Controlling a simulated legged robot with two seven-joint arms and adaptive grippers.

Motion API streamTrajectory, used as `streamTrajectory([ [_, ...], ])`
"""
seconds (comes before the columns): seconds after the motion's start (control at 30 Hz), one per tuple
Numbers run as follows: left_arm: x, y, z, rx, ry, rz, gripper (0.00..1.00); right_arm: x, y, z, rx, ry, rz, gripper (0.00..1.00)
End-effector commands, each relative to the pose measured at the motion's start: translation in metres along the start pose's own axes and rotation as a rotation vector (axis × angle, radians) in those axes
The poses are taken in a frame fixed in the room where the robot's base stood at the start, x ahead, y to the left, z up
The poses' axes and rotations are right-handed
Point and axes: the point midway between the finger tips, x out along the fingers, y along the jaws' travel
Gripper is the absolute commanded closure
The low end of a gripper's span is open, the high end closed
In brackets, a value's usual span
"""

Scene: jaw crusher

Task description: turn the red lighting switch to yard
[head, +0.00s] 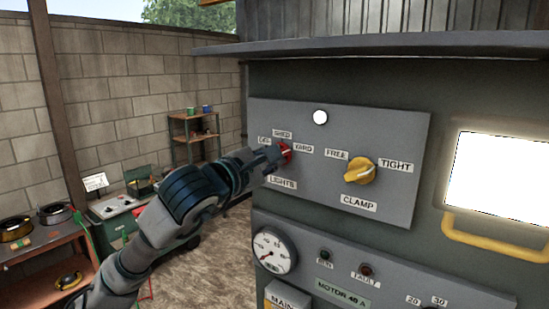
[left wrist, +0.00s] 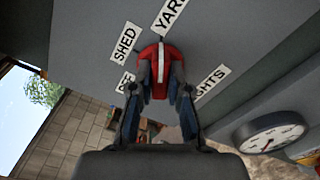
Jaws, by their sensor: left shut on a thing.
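The red lighting switch (head: 286,152) sits on the grey upper panel, with OFF, SHED and YARD labels around it and LIGHTS below. My left gripper (head: 275,157) reaches it from the left and covers part of it. In the left wrist view, the red switch (left wrist: 158,68) is between the two fingers of my left gripper (left wrist: 159,88), which is shut on it. The white line on the switch points up in that view, between SHED and YARD and closer to YARD (left wrist: 169,14). The OFF label is partly hidden there. My right gripper is not in view.
A yellow clamp knob (head: 360,170) stands right of the switch on the same panel. A round gauge (head: 272,250) is below, and a yellow handle (head: 495,240) sticks out at right. A ledge (head: 380,44) overhangs the panel. A workbench (head: 45,262) stands at left.

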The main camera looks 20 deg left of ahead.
Motion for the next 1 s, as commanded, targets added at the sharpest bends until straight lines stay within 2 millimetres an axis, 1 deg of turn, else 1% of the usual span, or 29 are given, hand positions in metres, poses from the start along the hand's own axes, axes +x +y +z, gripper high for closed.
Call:
streamTrajectory([
  [0.5, -0.0007, -0.0012, 0.0017, 0.019, -0.004, -0.002, 1.00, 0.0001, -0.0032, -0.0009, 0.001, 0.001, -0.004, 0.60],
  [0.53, -0.0007, -0.0013, 0.0016, 0.019, -0.004, -0.003, 0.76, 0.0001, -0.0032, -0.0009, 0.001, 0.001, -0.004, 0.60],
  [0.57, -0.0006, -0.0014, 0.0016, 0.019, -0.003, -0.003, 0.69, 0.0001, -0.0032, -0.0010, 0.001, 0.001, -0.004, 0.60],
  [0.6, -0.0004, -0.0015, 0.0013, 0.019, -0.003, -0.003, 0.59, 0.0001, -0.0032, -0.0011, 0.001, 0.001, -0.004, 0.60],
  [0.9, 0.0026, -0.0019, -0.0012, 0.016, 0.000, -0.005, 0.58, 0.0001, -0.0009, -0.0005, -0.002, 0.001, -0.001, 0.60],
  [1.0, -0.0034, -0.0017, -0.0013, 0.017, 0.000, -0.004, 0.58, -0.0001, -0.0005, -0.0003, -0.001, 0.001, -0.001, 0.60],
])
